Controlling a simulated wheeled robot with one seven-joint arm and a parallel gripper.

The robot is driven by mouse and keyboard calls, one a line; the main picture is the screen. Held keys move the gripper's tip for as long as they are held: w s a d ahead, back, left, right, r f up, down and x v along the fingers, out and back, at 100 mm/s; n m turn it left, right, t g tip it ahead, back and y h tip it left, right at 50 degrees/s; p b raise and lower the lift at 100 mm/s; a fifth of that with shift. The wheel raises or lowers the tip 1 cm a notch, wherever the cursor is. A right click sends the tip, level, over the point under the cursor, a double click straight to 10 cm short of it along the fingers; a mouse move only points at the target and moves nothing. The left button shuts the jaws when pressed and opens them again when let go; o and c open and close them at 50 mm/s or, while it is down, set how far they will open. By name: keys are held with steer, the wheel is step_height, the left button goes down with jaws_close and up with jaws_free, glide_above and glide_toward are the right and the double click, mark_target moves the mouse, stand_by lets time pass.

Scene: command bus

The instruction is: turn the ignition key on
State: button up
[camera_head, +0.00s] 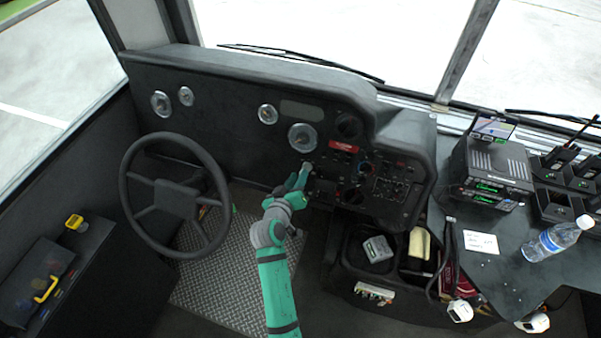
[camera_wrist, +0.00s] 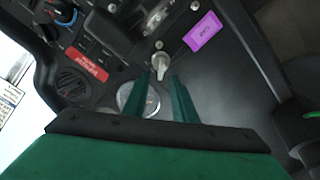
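The ignition key (camera_wrist: 160,63) is small and silvery and sits in the dark dashboard panel (camera_wrist: 225,75) in the wrist view. My gripper (camera_wrist: 161,77) has two green fingers that stand apart. The key's head shows in line with the gap between the fingertips, at or just beyond them. I cannot tell whether either finger touches it. In the head view my gripper (camera_head: 304,170) is at the dashboard, right of the steering wheel, and the key cannot be made out there.
A purple tag (camera_wrist: 203,32) lies close beside the key. A red label (camera_wrist: 87,66) and a round gauge (camera_wrist: 138,98) are also near. The steering wheel (camera_head: 176,199) stands left of my arm.

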steer(key=x, duration=0.3)
steer(key=shift+w, duration=0.1)
steer(key=shift+d, duration=0.2)
steer(key=shift+a, duration=0.1)
jaws_close()
